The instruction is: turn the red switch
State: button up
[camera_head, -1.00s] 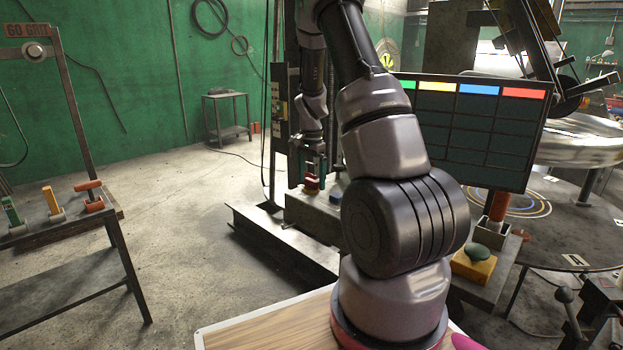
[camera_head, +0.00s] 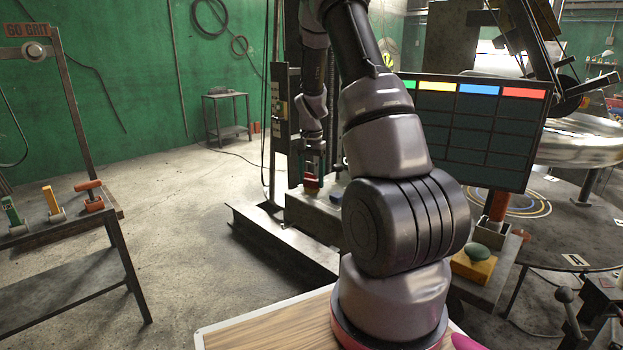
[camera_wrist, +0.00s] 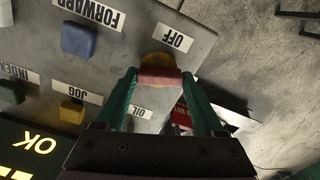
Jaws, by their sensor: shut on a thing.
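The red switch (camera_wrist: 160,76) is a bar-shaped knob on a grey panel, near an upside-down OFF label in the wrist view. My gripper (camera_wrist: 161,80) has its green fingers on both sides of the bar and is shut on it. Part of the knob's base shows above the bar, and the fingers hide its ends. In the head view the red switch (camera_head: 311,184) is small, directly under my gripper (camera_head: 314,168) on the grey box.
A blue knob (camera_wrist: 78,40) by FORWARD and a yellow knob (camera_wrist: 72,111) by JOG sit left on the same panel. A lit OK display (camera_wrist: 40,147) is at lower left. A dark screen (camera_head: 470,130) with coloured headers stands right of my arm.

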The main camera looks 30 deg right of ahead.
aim_at(311, 180)
jog(key=n, duration=1.4)
jog(key=shift+s, duration=0.1)
dwell(0.4)
jog(key=o, duration=1.4)
notch_tip(311, 180, up, 11)
jog(key=shift+f, duration=0.1)
